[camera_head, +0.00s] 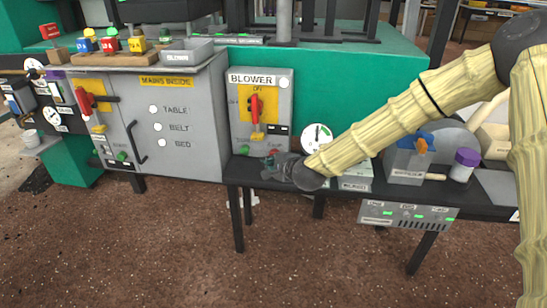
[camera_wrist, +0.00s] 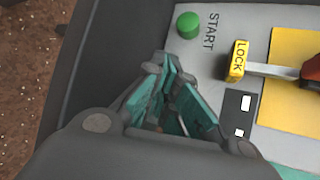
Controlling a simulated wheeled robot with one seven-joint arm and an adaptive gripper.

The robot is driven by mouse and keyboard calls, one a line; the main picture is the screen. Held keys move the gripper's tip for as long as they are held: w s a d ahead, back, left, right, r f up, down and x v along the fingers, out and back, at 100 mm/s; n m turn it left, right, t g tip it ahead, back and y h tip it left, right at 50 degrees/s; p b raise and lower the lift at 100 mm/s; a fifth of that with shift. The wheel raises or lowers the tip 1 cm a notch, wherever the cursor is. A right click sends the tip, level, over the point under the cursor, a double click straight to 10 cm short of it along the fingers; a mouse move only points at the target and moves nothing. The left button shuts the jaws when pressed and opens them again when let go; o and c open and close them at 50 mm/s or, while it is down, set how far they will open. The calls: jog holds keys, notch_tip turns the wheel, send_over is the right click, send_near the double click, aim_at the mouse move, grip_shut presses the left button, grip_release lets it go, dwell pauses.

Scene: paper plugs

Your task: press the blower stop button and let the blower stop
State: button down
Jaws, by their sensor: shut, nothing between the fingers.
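The grey BLOWER box (camera_head: 283,86) stands left of my arm in the head view, with a red switch handle (camera_head: 256,112) on a yellow plate and a green button (camera_head: 243,149) low on its front. In the wrist view the green START button (camera_wrist: 188,24), the yellow LOCK tag (camera_wrist: 237,60) and a dark block with two white windows (camera_wrist: 238,115) show beside my fingers. My gripper (camera_head: 270,160) is shut and empty, at the lower front of the box; its fingers (camera_wrist: 163,72) also show in the wrist view. The stop button is not clearly visible; my gripper hides part of the panel. Contact cannot be told.
A white dial gauge (camera_head: 317,137) stands right of the box, behind my arm. The larger grey cabinet (camera_head: 190,115) with TABLE, BELT and BED labels adjoins on the left. A dark bench (camera_head: 345,196) runs under the box. A purple-lidded jar (camera_head: 465,162) stands farther right.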

aim_at(267, 182)
jog(key=shift+s+a, duration=0.1)
jog(key=shift+s, duration=0.35)
jog(key=shift+s+a+p, duration=0.2)
jog(key=shift+s+p, duration=0.05)
jog(key=shift+s, duration=0.55)
jog(key=shift+s+a+p, duration=0.15)
jog(key=shift+s+p, duration=0.15)
jog(key=shift+s, duration=0.55)
jog(key=shift+s+a+p, duration=0.2)
jog(key=shift+s+p, duration=0.05)
jog(key=shift+s, duration=0.55)
